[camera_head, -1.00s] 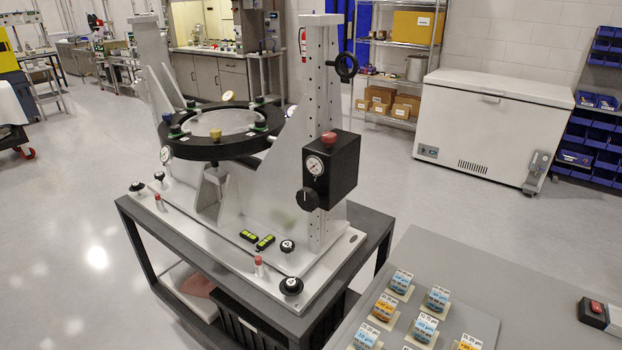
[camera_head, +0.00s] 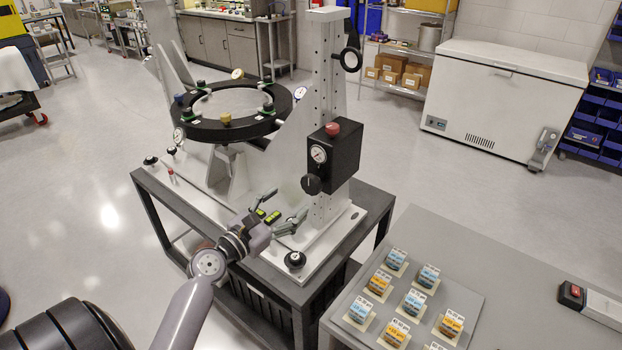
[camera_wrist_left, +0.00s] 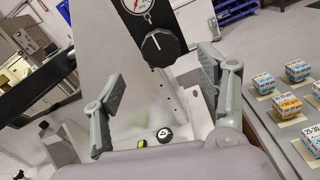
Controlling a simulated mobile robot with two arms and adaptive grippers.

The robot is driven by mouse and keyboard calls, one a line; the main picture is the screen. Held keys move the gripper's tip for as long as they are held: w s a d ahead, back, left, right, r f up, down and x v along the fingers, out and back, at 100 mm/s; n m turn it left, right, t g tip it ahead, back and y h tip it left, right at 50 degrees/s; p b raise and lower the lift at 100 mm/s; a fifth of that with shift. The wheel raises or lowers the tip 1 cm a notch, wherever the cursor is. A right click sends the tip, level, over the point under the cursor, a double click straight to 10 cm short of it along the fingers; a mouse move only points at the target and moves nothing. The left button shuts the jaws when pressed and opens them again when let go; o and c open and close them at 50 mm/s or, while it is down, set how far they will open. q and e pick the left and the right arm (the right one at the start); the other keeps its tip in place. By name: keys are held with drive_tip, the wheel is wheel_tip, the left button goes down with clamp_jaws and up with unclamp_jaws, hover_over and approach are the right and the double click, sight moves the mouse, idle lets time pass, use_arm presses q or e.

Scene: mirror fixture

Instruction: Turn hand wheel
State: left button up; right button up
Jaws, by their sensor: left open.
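The black hand wheel (camera_head: 351,58) with a side handle is mounted high on the right of the fixture's perforated white column (camera_head: 325,80) in the head view. Below it, a black box (camera_head: 341,160) carries a gauge, a red top knob and a black front knob (camera_head: 311,184). My left gripper (camera_head: 285,205) is open and empty above the fixture's base, below and left of the box. In the left wrist view, the black knob (camera_wrist_left: 158,47) shows between and beyond the open fingers, apart from them. The hand wheel is not visible there. My right gripper is not in view.
A black ring (camera_head: 245,127) with small clamps and gauges sits left of the column. A grey table (camera_head: 480,250) at right holds several labelled blue and orange items. A black knob (camera_head: 295,260) stands on the base's front corner. A white chest freezer (camera_head: 500,100) stands behind.

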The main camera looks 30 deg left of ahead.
sight(309, 186)
use_arm(q)
drive_tip(key=w, duration=0.3)
drive_tip(key=w+p, duration=0.1)
drive_tip(key=w, duration=0.5)
drive_tip(key=shift+w+d, duration=0.4)
drive_tip(key=c, duration=1.2)
drive_tip(key=shift+o, duration=0.2)
